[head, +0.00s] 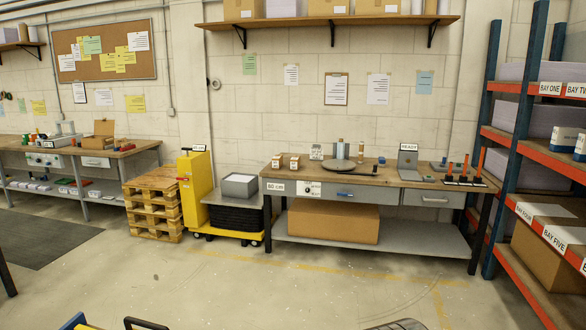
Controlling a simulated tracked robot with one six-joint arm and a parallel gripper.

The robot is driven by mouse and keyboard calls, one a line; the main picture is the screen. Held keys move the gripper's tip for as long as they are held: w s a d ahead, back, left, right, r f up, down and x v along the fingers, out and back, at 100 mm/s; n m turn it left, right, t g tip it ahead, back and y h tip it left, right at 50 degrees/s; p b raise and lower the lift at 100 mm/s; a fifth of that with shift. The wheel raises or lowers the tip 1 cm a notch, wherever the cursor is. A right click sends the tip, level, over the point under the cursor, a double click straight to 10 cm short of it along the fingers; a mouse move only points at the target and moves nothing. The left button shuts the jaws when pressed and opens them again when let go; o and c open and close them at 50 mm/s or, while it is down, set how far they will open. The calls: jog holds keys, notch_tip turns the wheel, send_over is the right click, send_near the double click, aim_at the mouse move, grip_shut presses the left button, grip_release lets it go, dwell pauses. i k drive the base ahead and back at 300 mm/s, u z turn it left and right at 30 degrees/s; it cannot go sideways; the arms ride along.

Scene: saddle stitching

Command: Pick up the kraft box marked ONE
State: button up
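Two small brown boxes stand side by side at the left end of the workbench in the head view: a left small box (278,161) and a right small box (295,162). Each shows pale markings, too small to read, so I cannot tell which one, if either, is marked ONE. They look upright, with a narrow gap between them. My gripper is not in view.
The workbench (385,184) also bears a dark round plate (350,168), a grey stand (408,161) and red upright tools (478,165). A large brown box (333,222) sits on its lower shelf. A yellow stacker (195,190) and pallets (154,203) stand left. Floor ahead is mostly clear.

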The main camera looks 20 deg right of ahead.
aim_at(295, 162)
jog(key=z, duration=0.55)
jog(key=k, duration=1.35)
jog(key=z, duration=0.25)
jog(key=i, duration=1.35)
jog(key=u, duration=0.7)
jog(key=i, duration=1.6)
jog(key=u, duration=0.3)
